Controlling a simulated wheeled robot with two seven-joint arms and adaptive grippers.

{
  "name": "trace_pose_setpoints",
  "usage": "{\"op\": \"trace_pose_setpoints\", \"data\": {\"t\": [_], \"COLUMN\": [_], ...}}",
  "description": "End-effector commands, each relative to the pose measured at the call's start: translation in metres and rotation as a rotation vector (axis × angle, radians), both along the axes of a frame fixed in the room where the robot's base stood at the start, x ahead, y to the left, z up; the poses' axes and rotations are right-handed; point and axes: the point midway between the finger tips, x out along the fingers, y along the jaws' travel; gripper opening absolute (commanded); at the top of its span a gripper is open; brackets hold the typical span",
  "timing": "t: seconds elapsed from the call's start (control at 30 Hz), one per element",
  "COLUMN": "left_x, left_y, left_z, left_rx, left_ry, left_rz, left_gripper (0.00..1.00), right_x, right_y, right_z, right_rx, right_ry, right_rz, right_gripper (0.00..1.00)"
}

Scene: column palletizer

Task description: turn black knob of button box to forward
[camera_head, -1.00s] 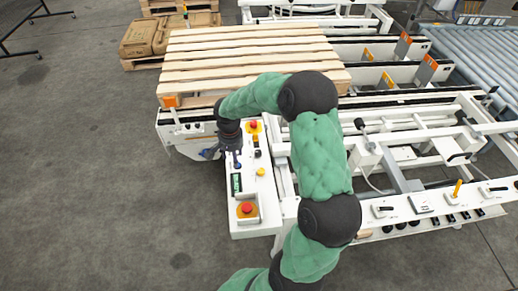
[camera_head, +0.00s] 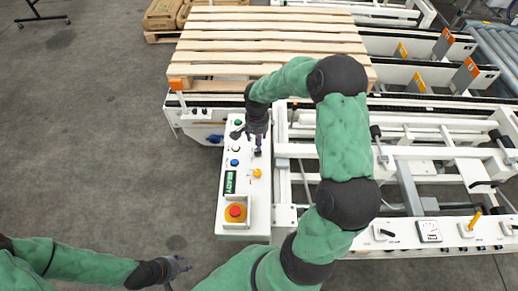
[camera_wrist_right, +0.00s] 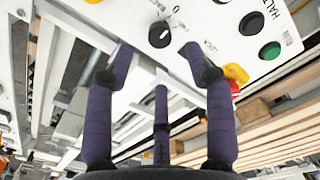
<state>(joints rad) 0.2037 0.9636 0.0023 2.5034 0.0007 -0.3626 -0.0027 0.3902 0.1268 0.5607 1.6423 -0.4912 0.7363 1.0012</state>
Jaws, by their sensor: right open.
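The white button box (camera_head: 259,196) stands left of the frame machine in the head view. My right gripper (camera_head: 257,148) is over its upper part, pointing down, and hides the black knob there. In the right wrist view the black knob (camera_wrist_right: 160,34) with a white mark sits on the white panel, just beyond and between the purple fingertips of my right gripper (camera_wrist_right: 158,58). Those fingers are spread and hold nothing. Contact with the knob cannot be told. My left gripper (camera_head: 178,268) is at the bottom left above the floor, fingers spread and empty.
The box also carries a red emergency stop (camera_head: 235,211), a yellow button (camera_head: 257,173), a blue button (camera_head: 234,162) and a READY display (camera_head: 229,183). A wooden pallet (camera_head: 270,45) lies behind.

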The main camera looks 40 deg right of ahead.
Motion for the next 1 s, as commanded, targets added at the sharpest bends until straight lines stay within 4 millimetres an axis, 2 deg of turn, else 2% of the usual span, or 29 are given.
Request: {"op": "trace_pose_setpoints", "data": {"t": [0.03, 0.1, 0.33, 0.53, 0.83, 1.0], "left_x": [0.000, 0.000, 0.000, 0.000, 0.000, 0.000], "left_y": [0.000, 0.000, 0.000, 0.000, 0.000, 0.000], "left_z": [-0.005, -0.008, -0.016, -0.019, -0.019, -0.019], "left_rx": [0.000, 0.000, 0.000, 0.000, 0.000, 0.000], "left_ry": [0.000, 0.000, 0.000, 0.000, 0.000, 0.000], "left_rz": [-0.001, -0.001, -0.001, -0.001, -0.001, -0.001], "left_gripper": [0.40, 0.40, 0.40, 0.40, 0.40, 0.40], "right_x": [-0.001, -0.001, -0.001, 0.000, 0.000, 0.000], "right_y": [0.000, 0.000, 0.000, 0.000, 0.000, 0.000], "right_z": [-0.013, -0.026, -0.059, -0.070, -0.071, -0.071], "right_rx": [0.000, 0.001, 0.000, 0.000, 0.000, 0.000], "right_ry": [0.004, 0.003, 0.002, 0.000, 0.000, 0.000], "right_rz": [0.000, 0.000, 0.000, -0.001, 0.000, 0.000], "right_gripper": [0.54, 0.54, 0.54, 0.54, 0.54, 0.06]}}
